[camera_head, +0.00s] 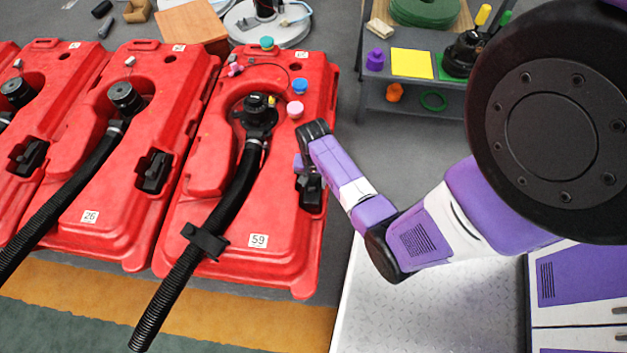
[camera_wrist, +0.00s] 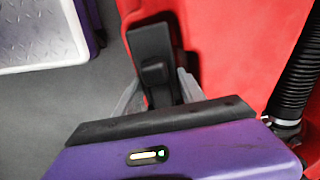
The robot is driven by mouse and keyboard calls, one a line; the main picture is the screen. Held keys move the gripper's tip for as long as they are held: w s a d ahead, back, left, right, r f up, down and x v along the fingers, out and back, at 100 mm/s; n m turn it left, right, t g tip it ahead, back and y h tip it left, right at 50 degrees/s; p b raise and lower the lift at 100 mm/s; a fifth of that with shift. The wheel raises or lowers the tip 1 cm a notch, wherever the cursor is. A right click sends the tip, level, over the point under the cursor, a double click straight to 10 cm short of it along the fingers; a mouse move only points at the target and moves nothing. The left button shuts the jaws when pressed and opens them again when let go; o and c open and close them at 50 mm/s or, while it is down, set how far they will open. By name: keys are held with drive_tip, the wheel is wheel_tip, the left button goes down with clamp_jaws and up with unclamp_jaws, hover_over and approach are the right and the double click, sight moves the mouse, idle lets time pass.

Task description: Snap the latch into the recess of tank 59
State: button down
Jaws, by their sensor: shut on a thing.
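Tank 59 (camera_head: 225,225) is the red tank nearest my arm, with a "59" label (camera_head: 258,241) near its front. Its black latch (camera_head: 310,190) is at the tank's right edge, partly behind my gripper (camera_head: 303,172). In the wrist view the latch (camera_wrist: 152,60) stands out as a long black piece with a raised block, against the red tank wall (camera_wrist: 225,45). My gripper (camera_wrist: 162,92) has its pale fingers on both sides of the latch's lower part and is shut on it. The recess is mostly hidden, and I cannot tell whether the latch sits in it.
A black ribbed hose (camera_head: 225,200) runs from tank 59's cap past its front edge; it also shows in the wrist view (camera_wrist: 295,75). Tank 26 (camera_head: 115,215) stands to the left. Colored knobs (camera_head: 297,86) sit on tank 59's top. A grey shelf (camera_head: 400,105) stands behind my arm.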

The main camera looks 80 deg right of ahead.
drive_tip(key=shift+f, duration=1.55)
idle(1.8)
drive_tip(key=shift+c, duration=0.6)
unclamp_jaws()
drive_tip(key=shift+w+a+r, duration=0.1)
drive_tip(key=shift+w+r, duration=0.05)
drive_tip(key=shift+w, duration=0.05)
drive_tip(key=shift+c, duration=0.5)
